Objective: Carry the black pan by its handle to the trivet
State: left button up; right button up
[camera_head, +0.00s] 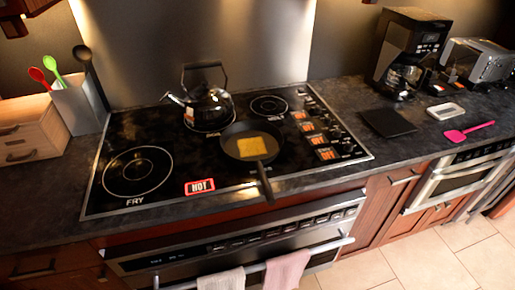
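The black pan (232,146) sits on the cooktop, right of its middle, with a flat yellow square (252,146) in it. Its handle (265,185) points toward the front edge of the cooktop and reaches over the front rim. A flat black square that looks like the trivet (388,122) lies on the dark counter to the right of the cooktop. It is bare. Neither of my grippers shows in the head view.
A black kettle (210,108) stands behind and left of the pan. A coffee maker (408,50), toaster (478,62), white dish (446,111) and pink spatula (468,131) are around the trivet. Cooktop controls (318,140) lie between pan and trivet.

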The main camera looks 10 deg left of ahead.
aim_at(381, 134)
jog(key=l+u, duration=0.2)
jog(key=l, duration=1.45)
